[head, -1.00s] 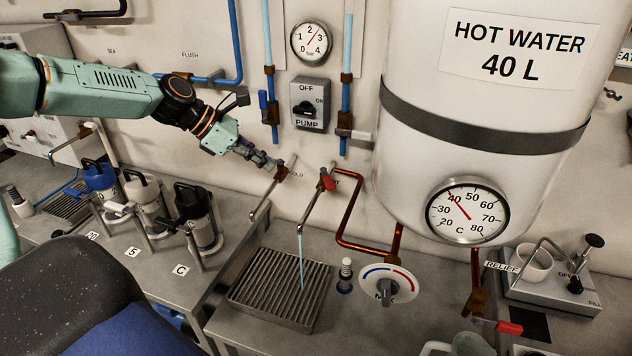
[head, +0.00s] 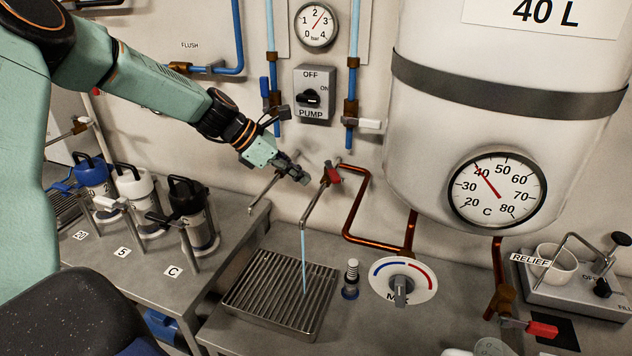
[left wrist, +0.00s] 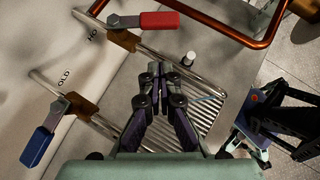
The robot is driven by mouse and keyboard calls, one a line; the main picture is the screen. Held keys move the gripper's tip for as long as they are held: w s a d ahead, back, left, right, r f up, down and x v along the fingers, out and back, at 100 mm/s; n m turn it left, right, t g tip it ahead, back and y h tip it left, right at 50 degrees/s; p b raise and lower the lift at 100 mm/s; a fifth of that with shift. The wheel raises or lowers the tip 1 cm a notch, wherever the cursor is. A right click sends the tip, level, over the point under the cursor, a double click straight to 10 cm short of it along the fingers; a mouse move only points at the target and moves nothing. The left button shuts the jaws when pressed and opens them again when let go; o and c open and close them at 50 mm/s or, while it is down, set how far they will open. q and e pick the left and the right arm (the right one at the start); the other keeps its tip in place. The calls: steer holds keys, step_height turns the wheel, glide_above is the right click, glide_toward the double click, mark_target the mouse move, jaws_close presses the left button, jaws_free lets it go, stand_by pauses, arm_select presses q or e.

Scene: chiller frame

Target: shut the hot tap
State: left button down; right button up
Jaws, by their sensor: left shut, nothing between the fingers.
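The hot tap has a red lever (head: 333,174) on a brass body where the copper pipe meets a steel spout (head: 313,205). A pale blue stream (head: 304,262) runs from this spout into the slatted drain tray (head: 238,297). In the left wrist view the red lever (left wrist: 160,20) lies ahead of the fingers, next to lettering on the wall. My left gripper (head: 304,178) is shut and empty, just left of the red lever; whether it touches cannot be told. Its closed fingertips (left wrist: 160,69) show apart from the lever in the wrist view.
The cold tap with a blue lever (left wrist: 37,147) is beside the hot one; my gripper partly hides it in the head view. A mixer dial (head: 403,280), the hot water tank (head: 440,150) and the copper pipe (head: 352,215) are to the right. Several flasks stand left.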

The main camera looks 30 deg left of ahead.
arm_select(q)
steer(key=w+d+b, duration=0.1)
steer(key=w+d, duration=0.1)
steer(key=d, duration=0.1)
steer(key=shift+w+r, duration=0.15)
steer(key=shift+w, duration=0.15)
stand_by(0.3)
